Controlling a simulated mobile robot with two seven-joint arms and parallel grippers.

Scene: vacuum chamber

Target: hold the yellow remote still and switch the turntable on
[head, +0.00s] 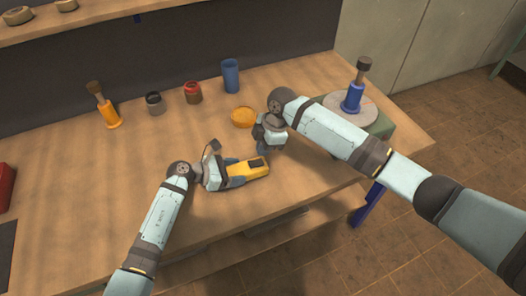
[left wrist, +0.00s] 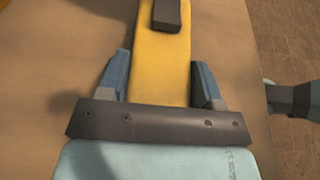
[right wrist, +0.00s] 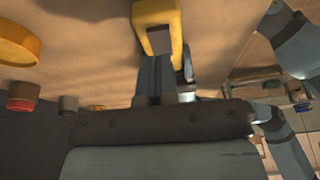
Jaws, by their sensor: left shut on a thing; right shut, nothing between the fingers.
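The yellow remote (head: 240,174) lies over the wooden table near its front edge, with a raised dark button (head: 256,162) at its far end. My left gripper (head: 230,172) is shut on the remote; the left wrist view shows its blue-grey fingers on both sides of the yellow body (left wrist: 160,65). My right gripper (head: 268,149) is shut and empty, just beyond the remote's button end. In the right wrist view its closed fingertips (right wrist: 158,62) are close to the dark button (right wrist: 160,40); contact cannot be told. The turntable (head: 340,106), a grey disc on a green base, carries a blue-bodied brush (head: 352,97).
A yellow-orange round lid (head: 243,117) lies beyond my right gripper. A blue cup (head: 230,76), a red jar (head: 193,93), a grey can (head: 154,103) and an orange brush (head: 108,108) stand farther back. A red object (head: 5,187) is at the left edge. The table's left middle is clear.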

